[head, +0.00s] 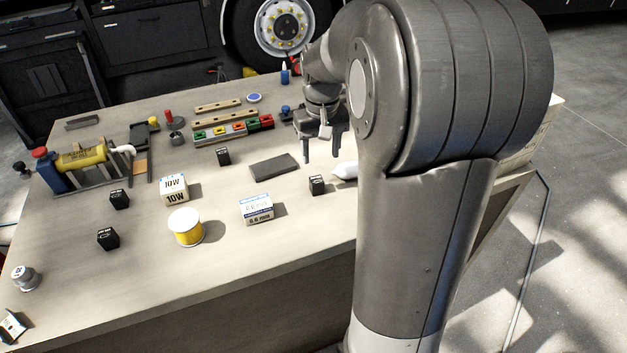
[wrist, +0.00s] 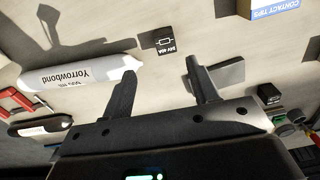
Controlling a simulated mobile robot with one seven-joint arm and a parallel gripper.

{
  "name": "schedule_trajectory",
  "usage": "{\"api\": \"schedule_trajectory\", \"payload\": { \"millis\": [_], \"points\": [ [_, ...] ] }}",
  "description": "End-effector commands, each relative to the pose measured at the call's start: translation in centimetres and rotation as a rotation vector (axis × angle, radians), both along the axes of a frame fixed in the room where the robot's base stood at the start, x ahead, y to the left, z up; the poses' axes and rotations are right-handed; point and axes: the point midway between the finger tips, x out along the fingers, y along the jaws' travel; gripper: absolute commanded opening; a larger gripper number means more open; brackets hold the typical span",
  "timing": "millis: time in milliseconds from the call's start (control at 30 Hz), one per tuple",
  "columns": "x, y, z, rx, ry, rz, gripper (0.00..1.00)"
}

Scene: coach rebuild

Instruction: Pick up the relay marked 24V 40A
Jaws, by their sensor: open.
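The relay marked 24V 40A (wrist: 165,47) is a small black block with a white print on its top face. In the head view it appears to be the black block (head: 317,185) on the bench, between the white tube and the small carton. My gripper (head: 321,150) is above the bench, behind the relay in the head view. In the wrist view my gripper (wrist: 161,66) is open and empty, its two fingers apart, and the relay shows just beyond the fingertips, between their lines. The relay is not touched.
A white tube (wrist: 80,75) lies close by, its nozzle towards the relay. A contact tips carton (head: 257,210) and a dark grey pad (head: 274,167) are near. Other black relays (head: 223,156) (head: 119,199) (head: 108,238) stand further left. Bare bench lies in front of the relay.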

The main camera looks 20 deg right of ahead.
Motion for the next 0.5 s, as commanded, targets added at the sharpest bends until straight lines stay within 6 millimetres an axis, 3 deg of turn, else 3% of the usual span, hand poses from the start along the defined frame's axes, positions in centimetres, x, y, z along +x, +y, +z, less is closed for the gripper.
{"api": "schedule_trajectory", "payload": {
  "millis": [200, 500],
  "points": [
    [-0.1, 0.1, -3.5, 0.001, 0.003, 0.000, 0.55],
    [0.2, 0.6, -6.3, 0.001, 0.003, 0.002, 0.55]
  ]
}}
